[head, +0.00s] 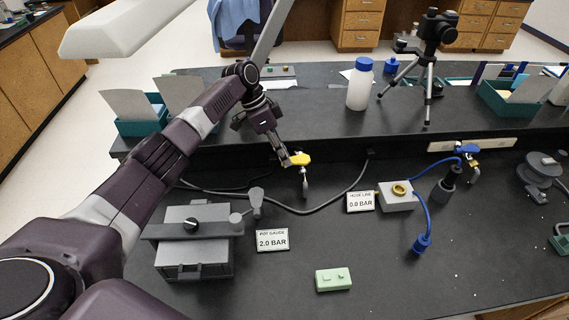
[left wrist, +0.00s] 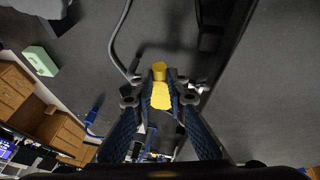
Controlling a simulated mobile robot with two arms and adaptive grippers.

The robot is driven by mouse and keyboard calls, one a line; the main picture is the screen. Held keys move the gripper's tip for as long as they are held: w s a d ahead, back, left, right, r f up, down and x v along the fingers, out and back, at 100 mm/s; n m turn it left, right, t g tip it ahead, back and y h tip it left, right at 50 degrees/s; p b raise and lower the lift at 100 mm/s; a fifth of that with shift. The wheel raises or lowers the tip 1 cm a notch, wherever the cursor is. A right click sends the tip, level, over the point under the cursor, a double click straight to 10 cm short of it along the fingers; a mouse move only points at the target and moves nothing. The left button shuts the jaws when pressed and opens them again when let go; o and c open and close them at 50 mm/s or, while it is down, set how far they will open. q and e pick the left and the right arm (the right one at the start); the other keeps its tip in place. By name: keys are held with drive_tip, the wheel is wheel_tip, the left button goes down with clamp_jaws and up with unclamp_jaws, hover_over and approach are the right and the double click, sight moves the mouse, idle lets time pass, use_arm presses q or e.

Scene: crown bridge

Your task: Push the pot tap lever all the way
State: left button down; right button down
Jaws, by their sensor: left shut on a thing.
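The yellow tap lever (head: 301,159) sits on a small grey tap at the back edge of the lower bench. My left gripper (head: 287,160) reaches down to it from the upper left, its tips at the lever's left end. In the left wrist view the yellow lever (left wrist: 160,96) lies between the two fingers of my left gripper (left wrist: 160,102), which are shut on it. The grey pot (head: 195,254) with a clamp bar and black knob stands at left. Its gauge card (head: 272,240) reads 2.0 BAR. My right gripper is not in view.
A second card (head: 360,202) reads 0.0 BAR beside a grey box with a brass ring (head: 399,190) and blue hose. A blue-handled tap (head: 467,149) is at right. A green block (head: 333,280) lies in front. A white bottle (head: 360,84) stands on the raised shelf.

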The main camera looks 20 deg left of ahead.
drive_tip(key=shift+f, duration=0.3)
use_arm(q)
drive_tip(key=c, duration=1.9)
unclamp_jaws()
drive_tip(key=shift+a, duration=0.1)
drive_tip(key=v, duration=1.2)
drive_tip(key=shift+w, duration=0.1)
